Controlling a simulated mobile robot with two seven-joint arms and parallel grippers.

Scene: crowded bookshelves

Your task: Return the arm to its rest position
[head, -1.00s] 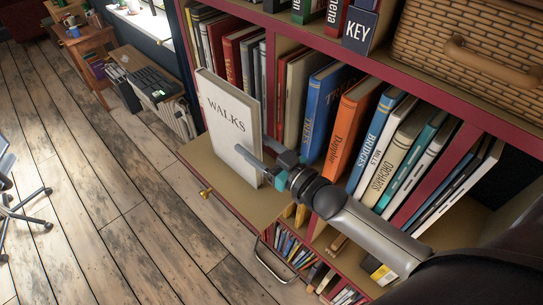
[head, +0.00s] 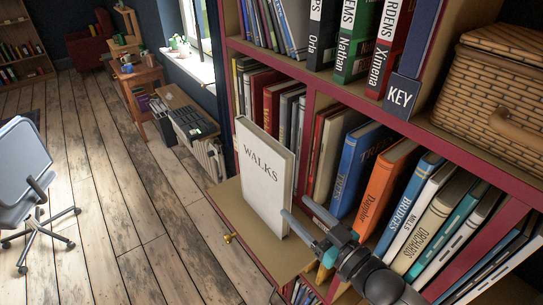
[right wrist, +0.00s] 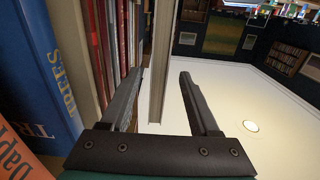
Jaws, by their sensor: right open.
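My right gripper (head: 296,207) is open, at the right edge of the white WALKS book (head: 263,180). The book stands upright on the shelf ledge, its cover facing left and front. In the right wrist view, the two dark fingers of my right gripper (right wrist: 163,73) are spread apart, with the book's pale edge (right wrist: 159,65) showing between them. I cannot tell if a fingertip touches the book. My right arm reaches in from the lower right. My left gripper is not in view.
The blue TREES book (head: 357,165), orange Dapplor book (head: 382,190) and several others stand close behind my right gripper. Open wooden floor (head: 120,210) lies left, with an office chair (head: 28,180).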

